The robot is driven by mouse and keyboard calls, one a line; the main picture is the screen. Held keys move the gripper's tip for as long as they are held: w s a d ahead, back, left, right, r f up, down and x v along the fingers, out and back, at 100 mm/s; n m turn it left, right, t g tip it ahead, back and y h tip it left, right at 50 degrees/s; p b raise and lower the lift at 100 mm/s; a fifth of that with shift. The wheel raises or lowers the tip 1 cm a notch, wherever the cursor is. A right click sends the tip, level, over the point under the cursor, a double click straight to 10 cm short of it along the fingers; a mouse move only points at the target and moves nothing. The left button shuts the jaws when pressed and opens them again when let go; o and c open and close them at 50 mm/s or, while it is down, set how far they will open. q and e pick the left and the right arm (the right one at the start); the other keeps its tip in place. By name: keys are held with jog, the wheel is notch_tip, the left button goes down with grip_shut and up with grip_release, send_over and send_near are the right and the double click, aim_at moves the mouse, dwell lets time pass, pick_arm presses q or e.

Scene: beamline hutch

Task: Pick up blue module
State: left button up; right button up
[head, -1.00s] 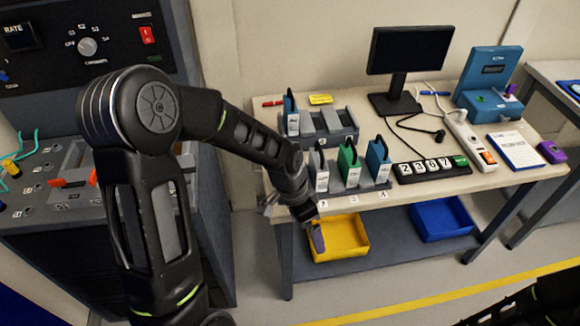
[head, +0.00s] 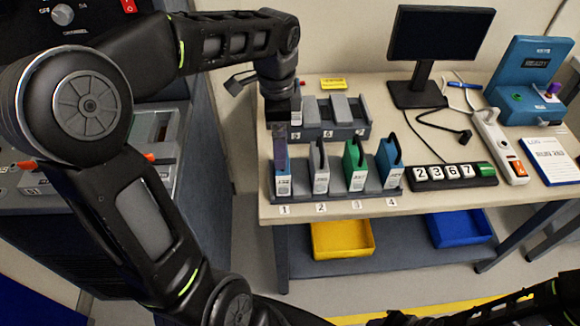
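Two blue modules stand upright in the front rack (head: 335,196): one in slot 1 (head: 283,182) and one in slot 4 (head: 390,167). My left gripper (head: 280,138) points down right over the slot 1 module. Its purple-tinted finger overlaps that module's upper part and handle. I cannot tell whether the fingers are apart or closed on it. The module still sits at rack level. A grey module (head: 320,172) stands in slot 2 and a green module (head: 355,166) in slot 3. My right gripper is not visible.
A back rack (head: 330,125) stands behind, its left end partly hidden by my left arm. A monitor (head: 432,36), number strip (head: 450,175), power strip (head: 500,146) and blue device (head: 533,80) are to the right. Yellow (head: 342,240) and blue (head: 460,228) bins sit below.

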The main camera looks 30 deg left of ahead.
pick_arm(q)
jog(key=shift+w+f, duration=0.4)
jog(key=shift+f, duration=0.25)
jog(key=shift+w, duration=0.15)
jog(key=shift+r, duration=0.2)
jog(key=shift+f, duration=1.35)
jog(key=shift+f, duration=2.65)
jog(key=shift+c, duration=0.6)
